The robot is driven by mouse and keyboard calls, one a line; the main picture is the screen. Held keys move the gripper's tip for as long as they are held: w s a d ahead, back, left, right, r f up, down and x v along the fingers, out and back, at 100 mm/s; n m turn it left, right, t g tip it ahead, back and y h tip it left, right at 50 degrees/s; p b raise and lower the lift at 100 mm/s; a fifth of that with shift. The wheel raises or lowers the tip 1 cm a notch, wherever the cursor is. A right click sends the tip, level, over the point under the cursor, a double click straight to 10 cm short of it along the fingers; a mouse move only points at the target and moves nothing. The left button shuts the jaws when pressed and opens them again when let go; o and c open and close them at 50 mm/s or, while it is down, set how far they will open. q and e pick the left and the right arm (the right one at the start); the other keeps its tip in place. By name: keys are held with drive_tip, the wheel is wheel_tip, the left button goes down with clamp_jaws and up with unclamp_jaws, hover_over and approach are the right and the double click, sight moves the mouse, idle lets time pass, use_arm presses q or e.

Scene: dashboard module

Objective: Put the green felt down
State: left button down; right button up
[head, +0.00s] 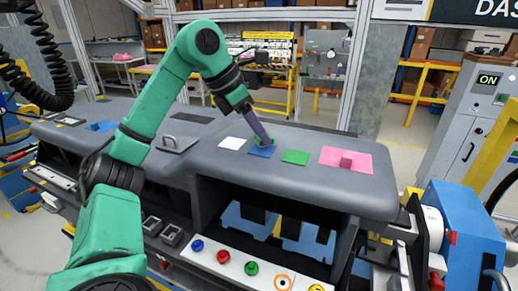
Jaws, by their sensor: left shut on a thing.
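My left gripper (266,145) reaches down from the upper left to the top of the grey dashboard module (350,195). It is shut on a small green thing, which I take to be the green felt (268,142), mostly hidden by the fingers. It is just over or at a flat blue square (262,152); I cannot tell whether it touches. A flat green square (295,157) lies just right of it on the dashboard. My right gripper is not in view.
Coloured buttons (223,256) line the dashboard's front. A blue machine (465,225) stands at the right end. The dashboard surface around the squares is mostly clear.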

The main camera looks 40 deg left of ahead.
use_arm(q)
drive_tip(key=shift+s+f, duration=0.25)
drive_tip(key=shift+f, duration=0.55)
drive_tip(key=shift+s+r, duration=0.15)
drive_tip(key=shift+s, duration=0.05)
drive_tip(key=shift+c, duration=2.2)
unclamp_jaws()
drive_tip(key=shift+w, duration=0.2)
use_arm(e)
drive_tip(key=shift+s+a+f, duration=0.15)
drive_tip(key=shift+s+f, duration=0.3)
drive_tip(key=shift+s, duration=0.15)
use_arm(q)
drive_tip(key=shift+s, duration=0.1)
